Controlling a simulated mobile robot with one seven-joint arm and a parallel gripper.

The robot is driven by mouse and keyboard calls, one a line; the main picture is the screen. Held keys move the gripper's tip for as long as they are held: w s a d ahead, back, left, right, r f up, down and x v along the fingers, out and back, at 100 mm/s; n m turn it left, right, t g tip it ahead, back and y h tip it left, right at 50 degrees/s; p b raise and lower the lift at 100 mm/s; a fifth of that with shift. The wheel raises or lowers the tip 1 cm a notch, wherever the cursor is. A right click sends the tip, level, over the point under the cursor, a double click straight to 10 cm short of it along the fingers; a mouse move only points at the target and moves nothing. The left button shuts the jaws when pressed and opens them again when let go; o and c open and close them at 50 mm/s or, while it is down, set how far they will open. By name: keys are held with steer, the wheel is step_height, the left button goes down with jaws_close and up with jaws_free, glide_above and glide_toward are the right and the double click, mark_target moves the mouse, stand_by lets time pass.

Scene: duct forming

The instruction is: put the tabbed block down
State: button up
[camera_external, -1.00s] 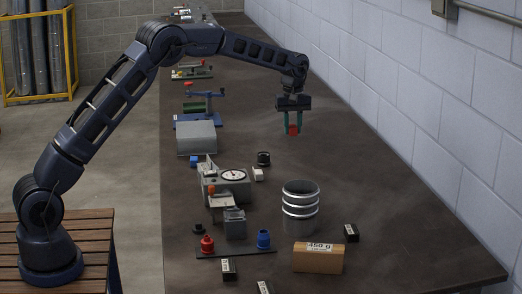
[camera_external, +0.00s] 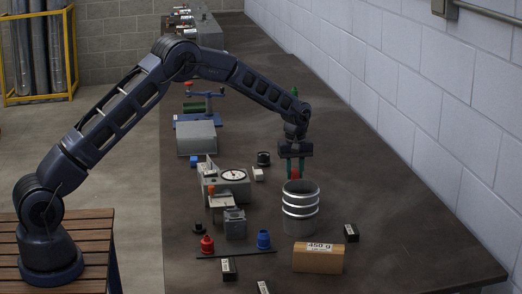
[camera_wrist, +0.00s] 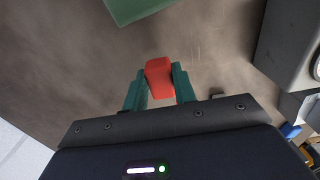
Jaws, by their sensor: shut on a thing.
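My gripper (camera_external: 295,174) is shut on a small red block (camera_external: 295,177), which appears to be the tabbed block; no tab can be made out. In the wrist view the red block (camera_wrist: 160,78) sits between the two green fingers of my gripper (camera_wrist: 158,88), its end extending past the tips. In the external view the fingers point down, just beyond the ribbed silver cylinder's rim. Whether the block touches the bench (camera_external: 400,215) cannot be told.
The ribbed silver cylinder (camera_external: 300,210) stands close in front of my gripper. A grey machine with a dial (camera_external: 233,185) is to the left, near a black knob-like part (camera_external: 263,158). The bench to the right is clear.

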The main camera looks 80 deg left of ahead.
mark_target(295, 171)
steer(key=shift+f, duration=2.35)
steer(key=o, duration=1)
steer(key=shift+f, duration=0.15)
step_height(295, 171, up, 12)
steer(key=shift+d+r, duration=0.1)
steer(key=shift+r, duration=0.15)
